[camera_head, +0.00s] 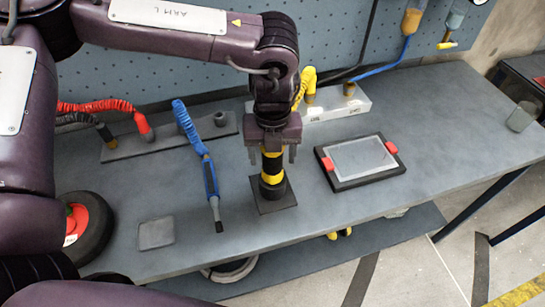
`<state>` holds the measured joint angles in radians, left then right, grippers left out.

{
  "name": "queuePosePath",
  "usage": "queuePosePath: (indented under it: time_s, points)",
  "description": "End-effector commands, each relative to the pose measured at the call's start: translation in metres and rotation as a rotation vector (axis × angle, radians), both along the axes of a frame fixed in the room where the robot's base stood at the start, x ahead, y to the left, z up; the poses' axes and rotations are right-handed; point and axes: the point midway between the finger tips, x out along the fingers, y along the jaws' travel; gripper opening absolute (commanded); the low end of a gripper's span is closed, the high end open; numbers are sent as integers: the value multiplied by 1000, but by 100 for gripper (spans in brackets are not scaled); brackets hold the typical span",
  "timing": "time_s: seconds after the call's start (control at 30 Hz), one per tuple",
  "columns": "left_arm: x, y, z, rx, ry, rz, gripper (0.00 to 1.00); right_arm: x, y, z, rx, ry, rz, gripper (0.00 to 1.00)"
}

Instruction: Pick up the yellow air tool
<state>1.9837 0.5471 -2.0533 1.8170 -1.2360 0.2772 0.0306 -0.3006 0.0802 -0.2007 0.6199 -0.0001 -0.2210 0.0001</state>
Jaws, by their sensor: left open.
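The yellow air tool (271,165), banded yellow and black, stands upright on a dark square pad (280,206) on the grey workbench (340,220). My left gripper (272,155) points down over it and is open. One finger is on each side of the tool's upper part, with visible gaps. The palm hides the tool's top. A coiled yellow hose (304,88) shows behind the wrist; where it joins the tool is hidden. My right gripper is not in view.
A blue tool with a coiled hose (211,180) lies left of the pad. A black-framed tray with red clips (366,183) lies to the right. A red hose (100,106) and white block (334,107) are at the back. A pegboard (330,45) rises behind.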

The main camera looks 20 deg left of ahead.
Motion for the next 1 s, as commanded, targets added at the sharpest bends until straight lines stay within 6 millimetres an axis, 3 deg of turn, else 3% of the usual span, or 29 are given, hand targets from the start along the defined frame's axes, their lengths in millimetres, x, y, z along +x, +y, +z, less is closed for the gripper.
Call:
queuePosePath:
  time_s: [0.13, 0.57, 1.0]
  points:
    - [0, 0, 0, 0, 0, 0, 65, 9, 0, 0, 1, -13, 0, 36]
    - [0, 0, 0, 0, 0, 0, 10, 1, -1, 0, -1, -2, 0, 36]
    - [1, -1, 11, -2, -3, 0, 10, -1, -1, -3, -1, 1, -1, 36]
